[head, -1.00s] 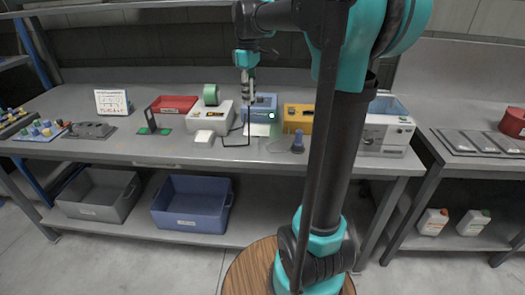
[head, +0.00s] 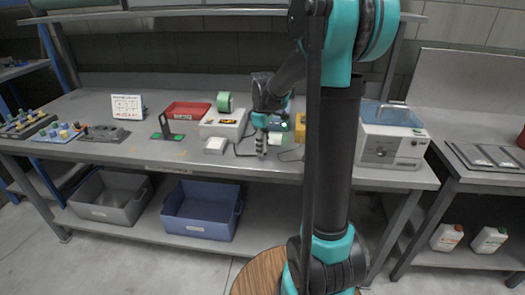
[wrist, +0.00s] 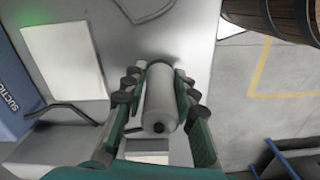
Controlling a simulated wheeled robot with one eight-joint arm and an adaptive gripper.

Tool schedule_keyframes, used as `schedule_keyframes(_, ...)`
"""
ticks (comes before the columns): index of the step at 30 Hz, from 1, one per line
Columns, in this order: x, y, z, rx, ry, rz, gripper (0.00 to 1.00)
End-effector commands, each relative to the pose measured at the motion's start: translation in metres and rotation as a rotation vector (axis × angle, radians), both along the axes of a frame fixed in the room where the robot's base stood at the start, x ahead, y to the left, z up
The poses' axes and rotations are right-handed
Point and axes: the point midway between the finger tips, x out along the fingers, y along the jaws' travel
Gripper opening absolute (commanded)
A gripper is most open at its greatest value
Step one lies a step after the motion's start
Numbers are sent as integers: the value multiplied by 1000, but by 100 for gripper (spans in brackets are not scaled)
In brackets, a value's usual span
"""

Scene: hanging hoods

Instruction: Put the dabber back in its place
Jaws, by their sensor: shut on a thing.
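My gripper (head: 262,147) points down low over the front part of the bench, in front of the blue unit. In the wrist view my gripper (wrist: 158,105) is shut on a pale grey cylinder with a dark tip, which I take to be the dabber (wrist: 160,98). The fingers press it from both sides. In the head view the gripper hides most of it, and I cannot tell whether it touches the bench. A black bent rod (wrist: 65,110) shows left of the gripper. No labelled dabber place can be made out.
The blue suction unit (wrist: 12,95) and a white sheet (wrist: 65,55) lie to the left in the wrist view. A white pad (head: 215,145), a pale box (head: 222,124) and a red tray (head: 187,110) stand left of my gripper. A white machine (head: 392,145) stands right.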

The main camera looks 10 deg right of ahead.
Motion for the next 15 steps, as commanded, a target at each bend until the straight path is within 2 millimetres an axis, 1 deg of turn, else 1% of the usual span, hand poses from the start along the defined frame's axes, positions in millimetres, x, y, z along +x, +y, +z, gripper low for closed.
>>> schedule_keyframes(1,1,0,-7,0,0,0,9)
schedule_keyframes(4,0,0,-15,0,0,0,9)
schedule_keyframes(15,0,0,-18,0,0,0,9)
